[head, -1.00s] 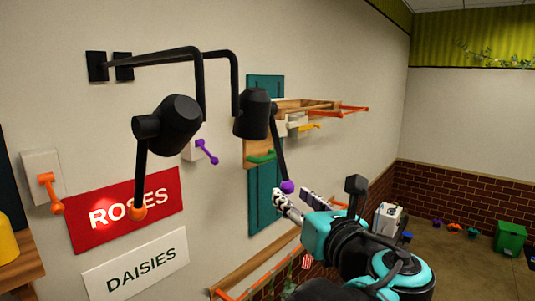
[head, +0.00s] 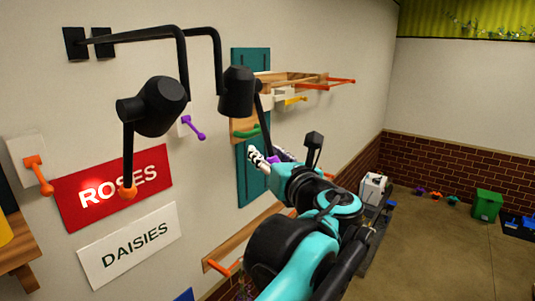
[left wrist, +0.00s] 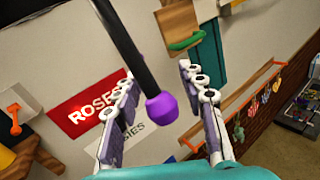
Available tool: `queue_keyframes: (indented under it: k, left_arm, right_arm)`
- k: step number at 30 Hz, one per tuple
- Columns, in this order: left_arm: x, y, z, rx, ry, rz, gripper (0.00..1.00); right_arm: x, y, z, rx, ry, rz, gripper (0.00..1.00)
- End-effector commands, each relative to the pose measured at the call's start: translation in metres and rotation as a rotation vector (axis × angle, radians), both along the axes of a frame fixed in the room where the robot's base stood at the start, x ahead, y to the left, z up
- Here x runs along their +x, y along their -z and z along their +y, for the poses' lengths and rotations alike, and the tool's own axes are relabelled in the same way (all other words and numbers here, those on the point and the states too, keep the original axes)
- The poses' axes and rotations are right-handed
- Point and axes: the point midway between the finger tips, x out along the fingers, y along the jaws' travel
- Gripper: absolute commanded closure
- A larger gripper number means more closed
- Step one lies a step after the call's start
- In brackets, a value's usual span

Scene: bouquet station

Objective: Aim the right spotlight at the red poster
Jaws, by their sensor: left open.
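The right spotlight (head: 237,92) is a black lamp head on a bent wall arm, with a black rod that ends in a purple knob (left wrist: 162,108). The red poster (head: 150,170) reads ROSES and hangs lower left, with a bright spot on its left half; it also shows in the left wrist view (left wrist: 72,118). My left gripper (head: 268,156) is open at the rod's lower end. In the left wrist view its fingers (left wrist: 162,95) stand on either side of the purple knob, with gaps on both sides. My right gripper is not in view.
The left spotlight (head: 160,105) hangs close by, its orange knob (head: 128,194) in front of the poster. The DAISIES sign (head: 130,245) is below. A wooden shelf (head: 290,80) and a teal board (head: 250,185) are behind the right spotlight. Floor at right is largely open.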

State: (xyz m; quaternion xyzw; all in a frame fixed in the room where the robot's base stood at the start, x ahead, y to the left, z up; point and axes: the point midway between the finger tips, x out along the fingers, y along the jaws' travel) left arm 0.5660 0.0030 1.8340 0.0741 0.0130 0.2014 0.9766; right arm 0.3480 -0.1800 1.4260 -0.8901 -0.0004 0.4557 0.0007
Motion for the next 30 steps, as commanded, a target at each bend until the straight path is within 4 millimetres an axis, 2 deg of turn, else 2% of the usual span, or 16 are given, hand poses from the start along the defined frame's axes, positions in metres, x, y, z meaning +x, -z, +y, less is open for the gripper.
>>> queue_keyframes:
  k: [1,3,5,19,30]
  left_arm:
    - [0.000,0.000,0.000,0.000,0.000,0.000,0.67]
    - [0.000,0.000,0.000,0.000,-0.001,0.000,0.86]
    - [0.000,0.000,0.000,0.000,-0.001,0.000,1.00]
    - [0.002,0.001,0.002,0.016,0.000,-0.011,1.00]
    - [0.020,0.004,0.029,0.186,-0.004,-0.133,1.00]
  right_arm:
    - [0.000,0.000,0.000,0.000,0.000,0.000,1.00]
    - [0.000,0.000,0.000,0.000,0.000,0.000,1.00]
    - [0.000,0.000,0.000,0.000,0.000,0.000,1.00]
    - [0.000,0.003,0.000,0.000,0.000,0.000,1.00]
    - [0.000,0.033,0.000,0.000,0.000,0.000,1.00]
